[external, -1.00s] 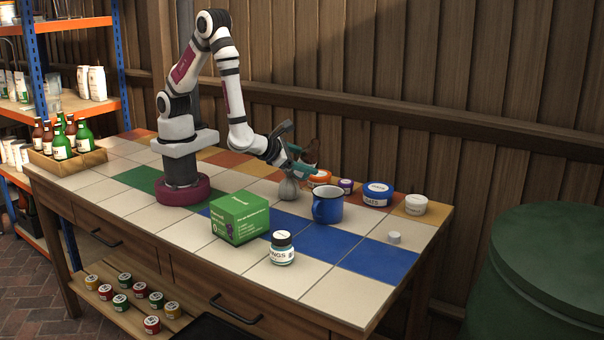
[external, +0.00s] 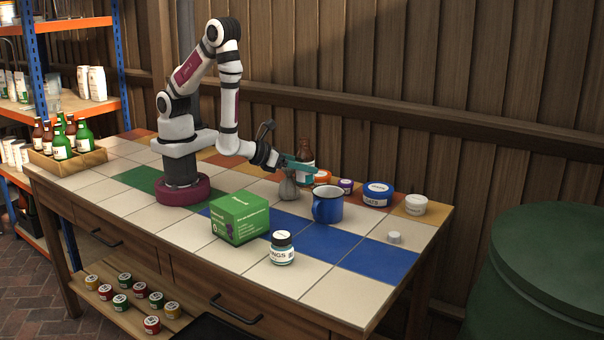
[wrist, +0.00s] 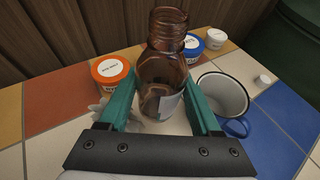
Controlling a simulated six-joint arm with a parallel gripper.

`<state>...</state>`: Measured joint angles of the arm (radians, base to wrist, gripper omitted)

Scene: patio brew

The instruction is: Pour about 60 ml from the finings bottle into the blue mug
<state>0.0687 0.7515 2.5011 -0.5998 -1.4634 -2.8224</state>
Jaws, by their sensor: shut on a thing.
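My gripper (external: 299,166) is shut on an open, uncapped amber bottle (external: 305,150). The bottle stands upright between the teal fingers, and in the wrist view (wrist: 162,70) its mouth faces up. Its label cannot be read. The blue mug (external: 328,205) stands on the tiles, in front and to the right of the bottle. In the wrist view the mug (wrist: 222,95) is just right of the right finger, its pale inside partly showing.
A pale bulb-shaped thing (external: 288,190) sits just below my gripper. Orange (external: 322,177), purple (external: 346,186), blue (external: 378,194) and white (external: 415,205) tubs stand behind the mug. A green box (external: 240,217) is front left; a small white cap (external: 394,238) lies right.

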